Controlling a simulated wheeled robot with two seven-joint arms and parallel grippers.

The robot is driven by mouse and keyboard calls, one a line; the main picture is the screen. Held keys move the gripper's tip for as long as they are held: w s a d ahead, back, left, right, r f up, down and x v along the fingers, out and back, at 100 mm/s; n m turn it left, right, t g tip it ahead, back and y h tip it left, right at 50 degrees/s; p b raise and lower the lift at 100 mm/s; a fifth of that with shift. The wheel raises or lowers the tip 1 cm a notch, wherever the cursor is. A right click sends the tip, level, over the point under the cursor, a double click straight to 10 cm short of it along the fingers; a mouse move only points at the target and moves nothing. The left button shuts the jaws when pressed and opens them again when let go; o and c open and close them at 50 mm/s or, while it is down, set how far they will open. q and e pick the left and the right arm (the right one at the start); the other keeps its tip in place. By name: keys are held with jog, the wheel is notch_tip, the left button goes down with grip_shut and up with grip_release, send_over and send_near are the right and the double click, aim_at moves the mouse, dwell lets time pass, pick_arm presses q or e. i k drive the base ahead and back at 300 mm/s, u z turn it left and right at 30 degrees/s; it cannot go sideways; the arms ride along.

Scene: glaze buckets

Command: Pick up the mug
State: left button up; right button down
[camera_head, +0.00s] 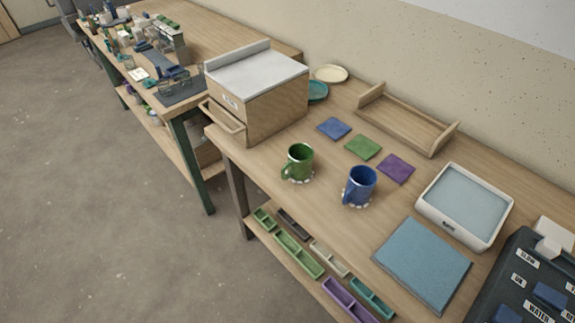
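Two mugs stand upright on the wooden table in the head view. The green mug (298,162) is on the left, its handle toward the lower left, on a white scalloped ring. The blue mug (360,186) is to its right, its handle also toward the lower left, on a similar white ring. Neither of my grippers shows in this view.
Blue, green and purple square tiles (363,147) lie behind the mugs. A wooden box with a handle (262,100) stands left. A wooden tray (405,125), a white basin (428,204) and a teal mat (422,264) lie right. Trays fill the lower shelf (300,255).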

aim_at(299, 165)
jog(key=u, duration=1.7)
jog(key=i, duration=1.45)
jog(key=z, duration=2)
